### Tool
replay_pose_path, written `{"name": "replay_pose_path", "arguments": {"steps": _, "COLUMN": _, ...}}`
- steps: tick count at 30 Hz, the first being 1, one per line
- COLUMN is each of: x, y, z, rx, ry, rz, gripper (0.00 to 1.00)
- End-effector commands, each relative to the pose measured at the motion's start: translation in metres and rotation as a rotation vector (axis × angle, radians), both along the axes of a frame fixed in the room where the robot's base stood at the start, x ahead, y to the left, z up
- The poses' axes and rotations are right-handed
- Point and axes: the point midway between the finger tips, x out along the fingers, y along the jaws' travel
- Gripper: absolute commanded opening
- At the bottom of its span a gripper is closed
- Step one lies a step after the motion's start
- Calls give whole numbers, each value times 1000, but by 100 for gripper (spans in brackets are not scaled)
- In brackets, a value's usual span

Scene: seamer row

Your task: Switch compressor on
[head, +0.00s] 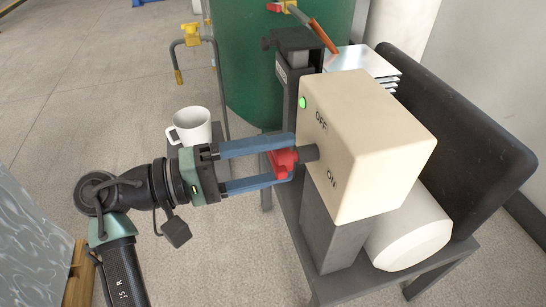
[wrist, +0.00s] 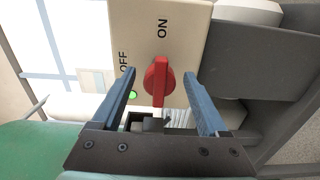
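The compressor's switch is a red knob (head: 284,163) on the face of a cream box (head: 375,140). The box is marked OFF higher up and ON lower down, and a small green light (head: 302,102) glows near OFF. In the wrist view the knob (wrist: 158,82) has its grip bar upright, roughly in line with the ON mark; which end is its pointer I cannot tell. My gripper (head: 292,158) is open, its blue fingers on either side of the knob. In the wrist view gaps show between knob and both fingers (wrist: 160,75).
A white mug (head: 191,126) stands on a small grey surface behind my gripper. A green tank (head: 245,60) with a yellow-handled tap stands behind. A dark panel (head: 465,150) and a white cylinder (head: 410,235) crowd the box's right side. Open floor lies at the left.

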Motion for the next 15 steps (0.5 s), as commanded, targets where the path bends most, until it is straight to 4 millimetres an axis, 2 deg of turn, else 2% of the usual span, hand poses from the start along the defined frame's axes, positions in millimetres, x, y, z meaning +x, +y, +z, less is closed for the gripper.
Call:
{"name": "replay_pose_path", "arguments": {"steps": 8, "x": -1, "y": 3, "z": 1, "rx": 0, "ry": 1, "rz": 1, "gripper": 77}}
{"name": "replay_pose_path", "arguments": {"steps": 11, "x": -3, "y": 13, "z": 3, "rx": 0, "ry": 1, "rz": 4, "gripper": 77}}
{"name": "replay_pose_path", "arguments": {"steps": 15, "x": -11, "y": 39, "z": 4, "rx": -1, "ry": 2, "rz": 5, "gripper": 77}}
